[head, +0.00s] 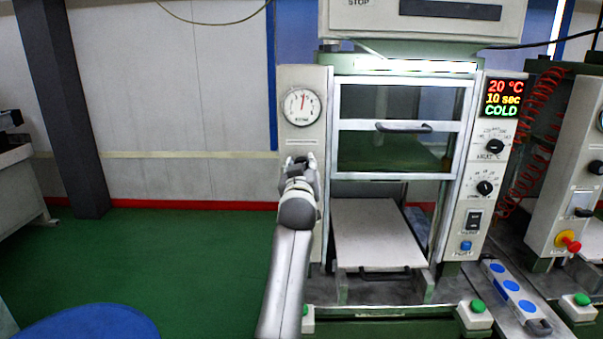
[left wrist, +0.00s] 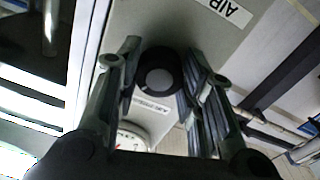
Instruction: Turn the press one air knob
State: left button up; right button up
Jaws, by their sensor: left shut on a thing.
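The press (head: 455,190) stands right of centre in the head view, with a round pressure gauge (head: 302,106) on its left panel. My left gripper (head: 299,160) is at that panel, below the gauge, and hides the air knob there. In the left wrist view the dark round air knob (left wrist: 160,82) with a pale centre sits between the two fingers of my left gripper, which is shut on it. A white AIR label (left wrist: 230,12) is on the panel near the knob. My right gripper is not in view.
The press has a glass door (head: 395,130) with a black handle and a pale plate (head: 375,232) below it. A control panel with a lit display (head: 502,97) is at its right. A second press (head: 575,170) stands farther right. Green floor (head: 150,260) is open at left.

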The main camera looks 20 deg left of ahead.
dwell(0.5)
pick_arm(q)
jog(key=o, duration=1)
jog(key=shift+o, duration=0.2)
